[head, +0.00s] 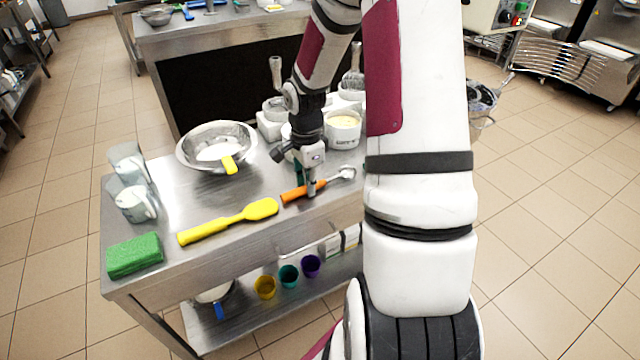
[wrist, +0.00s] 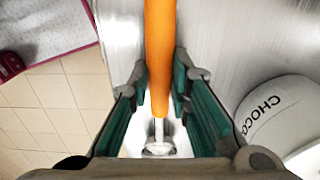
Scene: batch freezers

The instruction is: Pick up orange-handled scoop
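The orange-handled scoop (head: 295,194) lies on the steel table near its front edge, with its metal bowl (head: 347,172) pointing right. My gripper (head: 311,190) points down over the handle. In the wrist view the orange handle (wrist: 160,50) runs between the two teal-padded fingers of my gripper (wrist: 162,75). Both fingertips sit close against the sides of the handle, with hardly any gap. The scoop's metal end (wrist: 160,143) shows lower, between the fingers. The scoop appears to be at table height.
A yellow spatula (head: 230,221) lies just left of the scoop. A steel bowl (head: 190,155) stands behind it. A green sponge (head: 135,256) and clear cups (head: 136,203) are at left.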

